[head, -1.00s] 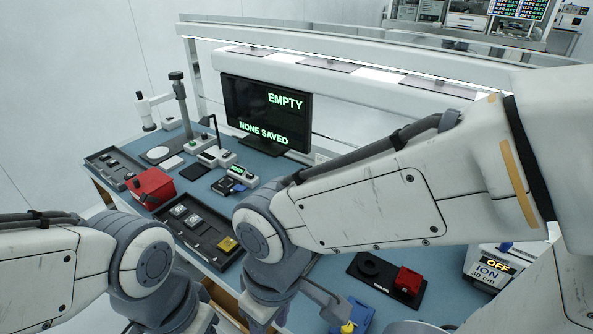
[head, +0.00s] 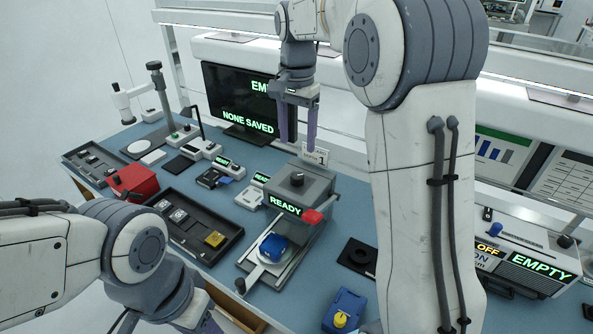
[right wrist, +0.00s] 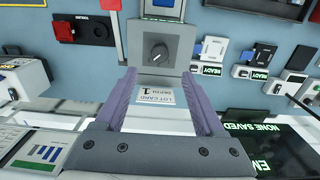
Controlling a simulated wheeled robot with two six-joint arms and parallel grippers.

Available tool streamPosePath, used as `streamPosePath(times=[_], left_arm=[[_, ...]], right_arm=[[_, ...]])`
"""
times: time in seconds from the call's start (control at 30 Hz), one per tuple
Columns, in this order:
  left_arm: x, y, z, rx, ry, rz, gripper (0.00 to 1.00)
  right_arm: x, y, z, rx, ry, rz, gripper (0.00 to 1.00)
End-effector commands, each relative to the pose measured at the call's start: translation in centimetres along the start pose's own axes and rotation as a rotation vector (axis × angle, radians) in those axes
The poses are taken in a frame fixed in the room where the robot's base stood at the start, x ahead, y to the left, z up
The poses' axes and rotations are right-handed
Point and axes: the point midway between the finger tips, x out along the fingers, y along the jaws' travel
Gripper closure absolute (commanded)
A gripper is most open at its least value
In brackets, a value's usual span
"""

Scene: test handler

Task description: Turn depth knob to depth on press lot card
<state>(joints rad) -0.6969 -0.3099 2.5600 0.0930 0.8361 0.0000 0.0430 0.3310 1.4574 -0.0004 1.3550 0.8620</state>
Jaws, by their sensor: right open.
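The press (head: 318,186) is a grey box with a green READY display and a red handle (head: 312,216). A dark round knob (head: 297,179) sits on its top; the right wrist view shows this knob (right wrist: 158,51) with a light pointer mark. The lot card (head: 316,154) stands behind the press; in the right wrist view the card (right wrist: 153,98) reads depth 1. My right gripper (head: 297,138) is open, fingers pointing down, above and behind the knob and apart from it. In the wrist view the card shows between its fingers (right wrist: 160,92). My left gripper is out of view.
A blue part (head: 273,247) sits at the press front. A monitor (head: 226,92) stands behind, left of my right gripper. A dark tray (head: 184,243) and a red box (head: 133,182) lie left. A blue box with a yellow knob (head: 342,318) is at the front.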

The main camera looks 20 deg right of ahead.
Motion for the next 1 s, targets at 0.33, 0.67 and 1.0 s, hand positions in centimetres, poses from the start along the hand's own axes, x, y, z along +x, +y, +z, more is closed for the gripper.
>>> streamPosePath(times=[0.33, 0.67, 1.0], left_arm=[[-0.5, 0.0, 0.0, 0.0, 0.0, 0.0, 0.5], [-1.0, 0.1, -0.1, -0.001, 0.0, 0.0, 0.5], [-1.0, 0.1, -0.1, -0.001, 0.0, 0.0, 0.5]], right_arm=[[5.5, 0.2, -0.1, 0.006, -0.003, 0.003, 0.29], [9.7, 0.1, -0.1, 0.004, 0.0, 0.0, 0.29], [10.2, 0.1, -0.1, 0.003, 0.001, -0.002, 0.29]])
